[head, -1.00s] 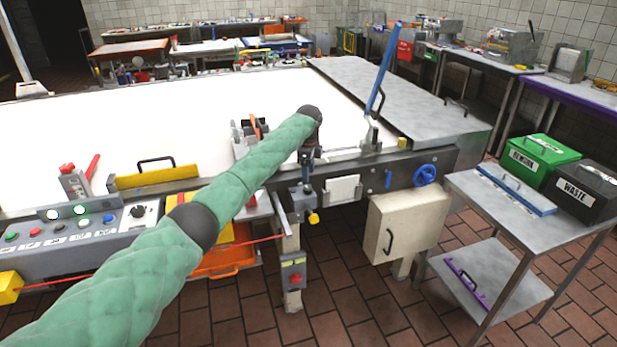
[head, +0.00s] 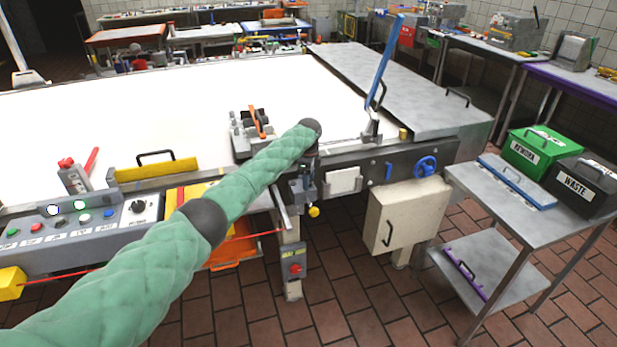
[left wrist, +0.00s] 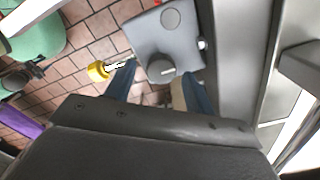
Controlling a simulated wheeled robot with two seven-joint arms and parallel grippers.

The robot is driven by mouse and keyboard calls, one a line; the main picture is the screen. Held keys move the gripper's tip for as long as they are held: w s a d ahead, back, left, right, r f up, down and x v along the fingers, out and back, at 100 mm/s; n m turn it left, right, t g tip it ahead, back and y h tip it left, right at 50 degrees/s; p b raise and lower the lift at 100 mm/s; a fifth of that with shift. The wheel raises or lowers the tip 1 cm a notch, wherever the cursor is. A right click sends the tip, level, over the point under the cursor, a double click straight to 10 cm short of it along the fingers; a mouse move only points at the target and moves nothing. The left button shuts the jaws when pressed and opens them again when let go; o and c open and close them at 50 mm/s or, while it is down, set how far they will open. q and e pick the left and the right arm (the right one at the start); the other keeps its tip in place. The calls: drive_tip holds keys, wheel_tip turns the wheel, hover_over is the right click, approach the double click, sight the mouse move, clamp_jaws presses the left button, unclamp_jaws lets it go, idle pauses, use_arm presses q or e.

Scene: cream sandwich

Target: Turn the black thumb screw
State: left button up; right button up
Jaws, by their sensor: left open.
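A grey bracket block (head: 303,192) with a yellow knob (head: 314,211) is fixed to the front edge of the machine. My left gripper (head: 307,172) points down just above this block, partly hidden by my wrist. In the left wrist view, the open fingers (left wrist: 160,82) with blue pads stand on either side of a dark round knob (left wrist: 161,71), which seems to be the thumb screw. The knob sits on the grey block (left wrist: 170,38); I cannot tell whether the fingers touch it. The yellow knob (left wrist: 97,72) is left of the fingers. My right gripper is not in view.
The white machine bed (head: 140,105) lies behind my arm. A clamp with an orange handle (head: 258,122) and an upright blue lever (head: 384,65) stand near its front edge. A cream box (head: 405,220) hangs right of the block. A side table (head: 475,180) stands further right.

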use_arm(q)
drive_tip(key=shift+w+f, duration=0.1)
drive_tip(key=shift+f, duration=0.05)
drive_tip(key=shift+c, duration=0.6)
drive_tip(key=c, duration=0.9)
drive_tip(key=shift+o, duration=0.2)
